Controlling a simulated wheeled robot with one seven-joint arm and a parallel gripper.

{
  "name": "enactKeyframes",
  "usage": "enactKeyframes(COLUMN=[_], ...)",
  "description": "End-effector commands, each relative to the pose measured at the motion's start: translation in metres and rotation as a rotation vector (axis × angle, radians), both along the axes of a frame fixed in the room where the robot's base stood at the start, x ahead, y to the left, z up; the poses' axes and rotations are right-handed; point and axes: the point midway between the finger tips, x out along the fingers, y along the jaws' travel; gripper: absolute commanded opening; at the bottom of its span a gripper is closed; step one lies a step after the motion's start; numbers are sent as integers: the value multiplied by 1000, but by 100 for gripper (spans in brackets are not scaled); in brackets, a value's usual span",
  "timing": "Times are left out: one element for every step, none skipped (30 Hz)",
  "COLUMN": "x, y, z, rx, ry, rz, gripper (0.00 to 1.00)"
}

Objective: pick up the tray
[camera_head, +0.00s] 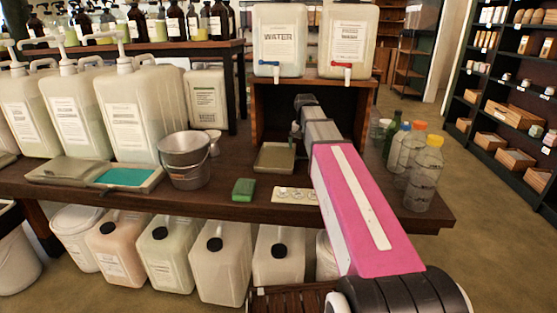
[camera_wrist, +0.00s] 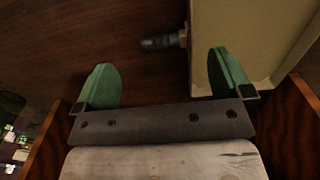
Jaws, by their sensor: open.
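The tray (camera_head: 268,158) is shallow and beige-grey. It lies on the dark wooden table, in front of the open wooden box stand and left of my arm. In the wrist view a pale beige shape, which looks like the tray (camera_wrist: 255,35), fills the upper right. My gripper (camera_head: 296,132) points down beside the tray's right side, small and partly merged with the arm. In the wrist view my gripper (camera_wrist: 160,68) has its two green fingers wide apart with nothing held. The right finger overlaps the pale shape's edge; I cannot tell whether it touches.
Two jugs with taps, a water jug (camera_head: 279,45) and another (camera_head: 347,45), stand on the box stand (camera_head: 262,115). A metal bucket (camera_head: 185,165), a green sponge (camera_head: 243,189) and a second tray (camera_head: 50,168) are left. Bottles (camera_head: 424,175) stand right. Stand walls (camera_wrist: 290,135) flank my gripper.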

Motion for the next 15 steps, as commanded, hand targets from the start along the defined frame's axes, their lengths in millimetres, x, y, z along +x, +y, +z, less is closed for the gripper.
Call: enactKeyframes(x=[0, 0, 1, 1, 2, 2, 3, 4, 4, 5, 6, 5, 5, 5, 5], y=[0, 0, 1, 1, 1, 2, 3, 3, 4, 5, 5, 5, 5, 5, 5], z=[-2, -3, -5, -7, -9, -13, -16, -20, -26, -30, -34, -39, -43, -46, -50], rx=[0, 0, 0, 0, 0, 0, 0, 0, 0, 0, 0, 0, 0, 0, 0], ry=[0, 0, 0, 1, 1, 1, 1, 1, 1, 2, 2, 1, 1, 1, 1], rz=[0, 0, 0, 0, 0, 0, 0, 1, 1, 1, 1, 0, 0, 0, 0], gripper=[97, 97, 97, 97, 97, 97, 97, 97, 97, 97, 97, 97, 97, 97, 97])
